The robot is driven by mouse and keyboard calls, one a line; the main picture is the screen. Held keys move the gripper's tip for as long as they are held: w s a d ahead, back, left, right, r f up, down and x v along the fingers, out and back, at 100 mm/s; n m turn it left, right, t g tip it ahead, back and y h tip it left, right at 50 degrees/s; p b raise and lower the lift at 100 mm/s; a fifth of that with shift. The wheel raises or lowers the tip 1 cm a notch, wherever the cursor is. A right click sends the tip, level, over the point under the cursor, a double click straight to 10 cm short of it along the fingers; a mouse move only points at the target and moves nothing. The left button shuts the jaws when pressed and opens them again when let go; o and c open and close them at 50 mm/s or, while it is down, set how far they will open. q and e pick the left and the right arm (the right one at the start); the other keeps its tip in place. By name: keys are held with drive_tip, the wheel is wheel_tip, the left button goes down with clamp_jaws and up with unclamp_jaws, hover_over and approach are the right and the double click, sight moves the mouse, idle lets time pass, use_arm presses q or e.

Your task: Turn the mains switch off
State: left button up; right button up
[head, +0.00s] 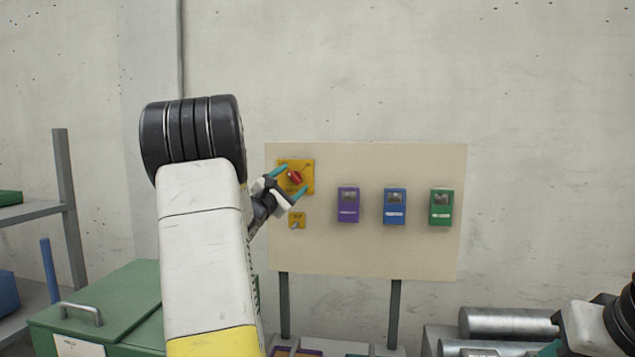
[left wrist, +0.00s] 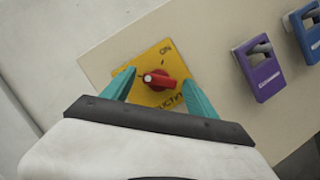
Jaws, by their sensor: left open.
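The mains switch is a red knob (head: 295,177) on a yellow plate (head: 309,184) at the upper left of the beige board. In the left wrist view the knob (left wrist: 166,82) has a white mark at its left end, and an "ON" label stands above it on the plate (left wrist: 150,59). My left gripper (head: 294,179) is open, with its teal fingers on either side of the knob. In the left wrist view the gripper (left wrist: 159,78) also straddles the knob; I cannot tell whether the fingers touch it. My right gripper (head: 556,333) is only partly visible at the lower right.
Purple (head: 348,205), blue (head: 395,206) and green (head: 441,207) boxes hang on the board (head: 380,255), right of the switch. A small yellow plate (head: 297,219) is below the switch. A green cabinet (head: 105,300) stands lower left; metal cylinders (head: 505,322) lie lower right.

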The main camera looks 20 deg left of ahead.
use_arm(q)
drive_tip(key=v, duration=0.7)
drive_tip(key=shift+s, duration=0.3)
drive_tip(key=shift+f, duration=0.1)
drive_tip(key=s+d+m+g+h, duration=0.2)
drive_tip(key=d+m+g+h, duration=0.45)
drive_tip(key=d, duration=1.05)
drive_tip(key=s+d+f+m+g+h, duration=0.2)
drive_tip(key=s+d+m+g, duration=0.1)
drive_tip(key=s+d+m, duration=0.3)
drive_tip(key=s+d+f+m+g+h, duration=0.1)
drive_tip(key=s+d+f+m+g, duration=0.2)
drive_tip(key=s+d, duration=0.35)
drive_tip(key=s+d+f+m+g+y, duration=0.2)
drive_tip(key=s+d+f+m+g, duration=0.1)
drive_tip(key=s+d+f+m, duration=0.25)
drive_tip(key=s+a+f+m+y, duration=0.3)
drive_tip(key=s+a+m+y, duration=0.2)
drive_tip(key=s+a+y, duration=0.1)
drive_tip(key=shift+s+a+m, duration=0.2)
drive_tip(key=shift+s+m, duration=0.2)
drive_tip(key=shift+s, duration=0.45)
